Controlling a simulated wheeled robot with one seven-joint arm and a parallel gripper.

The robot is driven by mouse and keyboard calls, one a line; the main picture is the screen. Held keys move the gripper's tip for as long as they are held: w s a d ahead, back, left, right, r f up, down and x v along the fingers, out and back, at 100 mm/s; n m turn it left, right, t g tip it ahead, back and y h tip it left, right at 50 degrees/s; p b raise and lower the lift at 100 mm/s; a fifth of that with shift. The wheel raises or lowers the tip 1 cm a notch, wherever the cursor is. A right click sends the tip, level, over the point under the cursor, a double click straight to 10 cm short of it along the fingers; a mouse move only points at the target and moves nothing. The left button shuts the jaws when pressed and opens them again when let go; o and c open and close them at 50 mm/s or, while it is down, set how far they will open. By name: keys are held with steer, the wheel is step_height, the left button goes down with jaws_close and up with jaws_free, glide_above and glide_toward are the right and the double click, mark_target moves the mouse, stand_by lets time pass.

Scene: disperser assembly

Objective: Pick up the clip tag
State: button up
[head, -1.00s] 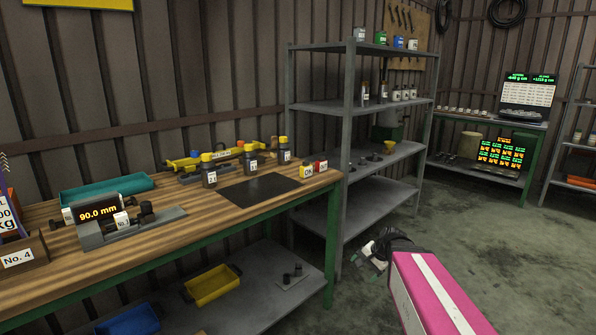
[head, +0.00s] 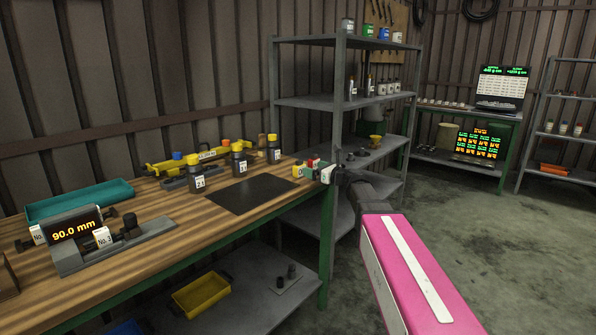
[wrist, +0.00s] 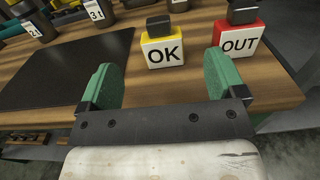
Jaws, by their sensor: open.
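Two block-shaped tags with dark clips on top stand at the right end of the wooden bench. One is a yellow tag with a white "OK" face (wrist: 162,52); the other is a red tag marked "OUT" (wrist: 238,42). The pictures do not say which is the clip tag. My gripper (wrist: 165,80) is open and empty, with green finger pads. In the wrist view the OK tag stands ahead, between the fingertip lines, and the OUT tag is beyond the right finger. In the head view my gripper (head: 317,171) is at the bench's right end and partly hides the tags.
A black mat (head: 252,193) lies left of the tags. The 90.0 mm gauge (head: 75,230) and a teal tray (head: 80,200) are farther left. A grey shelf (head: 345,105) rises behind the bench end.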

mark_target(301, 165)
steer(key=x, duration=0.8)
steer(key=shift+w+a, duration=0.2)
steer(key=c, duration=1)
